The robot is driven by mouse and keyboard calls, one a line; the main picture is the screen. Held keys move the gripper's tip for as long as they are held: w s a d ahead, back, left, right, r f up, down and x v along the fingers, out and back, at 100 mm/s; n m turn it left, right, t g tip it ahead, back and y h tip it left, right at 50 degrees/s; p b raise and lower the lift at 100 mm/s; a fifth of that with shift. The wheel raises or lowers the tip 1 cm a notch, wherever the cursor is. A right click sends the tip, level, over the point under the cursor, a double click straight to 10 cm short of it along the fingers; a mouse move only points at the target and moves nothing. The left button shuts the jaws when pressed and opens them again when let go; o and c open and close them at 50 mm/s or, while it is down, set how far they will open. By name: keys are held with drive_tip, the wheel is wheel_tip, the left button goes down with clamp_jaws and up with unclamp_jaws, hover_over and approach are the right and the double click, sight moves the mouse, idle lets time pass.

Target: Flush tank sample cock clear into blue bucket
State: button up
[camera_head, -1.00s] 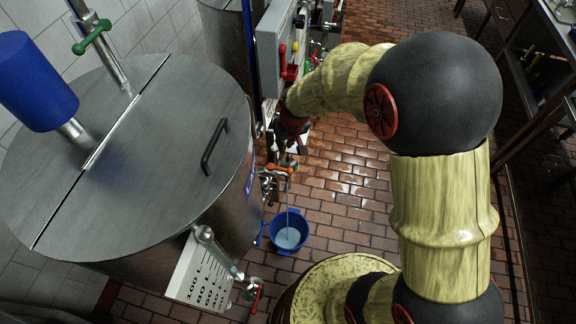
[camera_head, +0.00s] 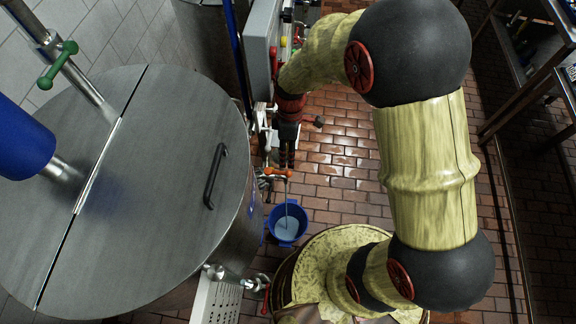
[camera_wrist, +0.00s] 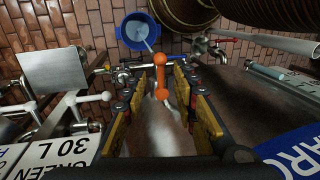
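The sample cock has an orange lever (camera_head: 277,173) and sits low at the side of the steel tank (camera_head: 160,190). The lever also shows in the wrist view (camera_wrist: 160,62). A thin pale stream runs from the cock into the blue bucket (camera_head: 287,236) on the floor. Pale liquid covers the bucket's bottom; the wrist view also shows the bucket (camera_wrist: 130,38). My gripper (camera_head: 287,165) points down close to the lever. In the wrist view its yellow-padded fingers (camera_wrist: 154,88) are spread apart, with the lever between or just beyond their tips; contact cannot be told.
A grey control box (camera_head: 262,45) stands behind the gripper. Another tap (camera_head: 262,281) and a perforated white plate (camera_head: 215,301) are near the tank's front. A bench (camera_head: 550,60) runs along the right. The brick floor (camera_head: 340,170) between is clear.

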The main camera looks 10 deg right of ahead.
sight(288, 172)
drive_tip(key=f, duration=0.3)
drive_tip(key=s+f+b, duration=0.1)
drive_tip(key=f, duration=0.3)
drive_tip(key=shift+s+a, duration=0.2)
drive_tip(key=shift+c, duration=0.5)
clamp_jaws()
